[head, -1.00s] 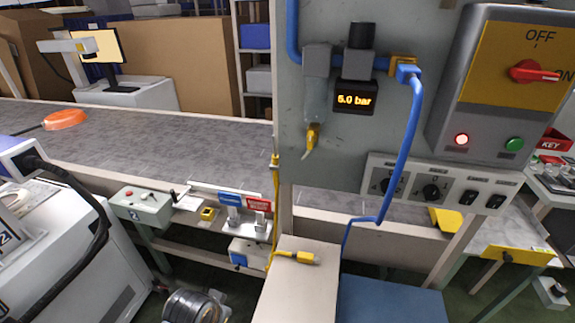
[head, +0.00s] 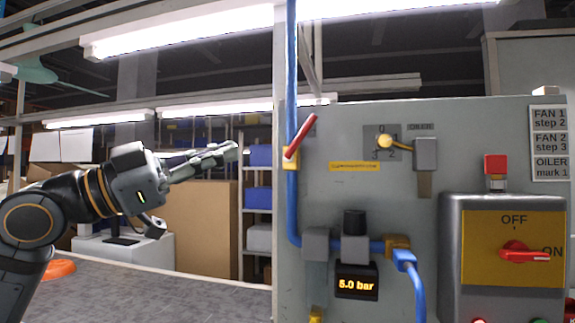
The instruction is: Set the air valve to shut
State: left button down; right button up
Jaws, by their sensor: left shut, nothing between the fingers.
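The air valve is a red lever (head: 299,139) on a yellow body (head: 290,158), on the vertical blue pipe (head: 291,205) at the panel's left edge. The lever tilts, its upper end leaning right, neither along nor square to the pipe. The display (head: 357,283) below reads 5.0 bar. My left gripper (head: 233,151) reaches in from the left, pointing right, with its fingers together and empty. It appears left of the lever, at about its height, with a gap in the picture. My right gripper is not in view.
The grey panel (head: 350,210) also carries an oiler dial (head: 384,141), a black knob (head: 355,222) and a switch box with a red handle (head: 520,254) at ON. The conveyor (head: 160,298) runs below my left arm. Shelves (head: 257,200) stand behind.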

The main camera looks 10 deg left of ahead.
pick_arm(q)
notch_tip(320, 180, up, 3)
jog(key=s+h, duration=0.1)
jog(key=s, duration=0.2)
jog(key=p, duration=1)
send_near(308, 121)
notch_tip(308, 121, up, 4)
jog(key=d, duration=0.3)
jog(key=shift+w+d+f+m+p, duration=0.15)
jog(key=shift+w+f+p, duration=0.15)
jog(key=shift+w, duration=0.3)
jog(key=shift+w+d+f+m+p, duration=0.2)
jog(key=shift+w+p, duration=0.1)
jog(key=shift+w, duration=0.3)
jog(key=shift+w+d+f, duration=0.2)
jog(key=shift+w+f, duration=0.15)
jog(key=shift+w, duration=0.15)
